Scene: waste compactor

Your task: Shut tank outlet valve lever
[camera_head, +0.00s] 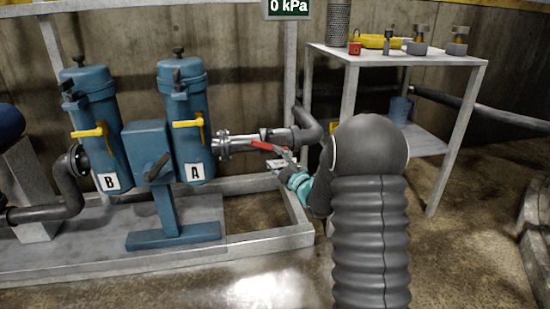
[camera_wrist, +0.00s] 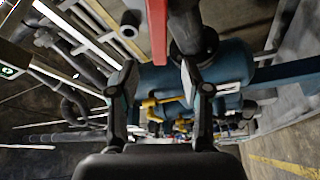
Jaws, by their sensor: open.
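A red valve lever (camera_head: 268,146) sits on the pipe right of the blue tank marked A (camera_head: 184,135). It lies nearly along the pipe, tilted slightly down to the right. In the wrist view, the red lever (camera_wrist: 158,30) hangs in from the top edge, between the lines of the two fingers. My gripper (camera_head: 283,158) is open, close to the lever's right end in the head view. In the wrist view my gripper (camera_wrist: 160,72) has its fingers apart with nothing clasped between them. I cannot tell whether a finger touches the lever.
A blue tank marked B (camera_head: 98,135) and a blue box on a post (camera_head: 147,155) stand left. Yellow levers (camera_head: 187,123) sit on both tanks. A grey pipe elbow (camera_head: 306,128) lies behind my gripper. A metal table (camera_head: 455,60) with small parts stands right. Front floor is clear.

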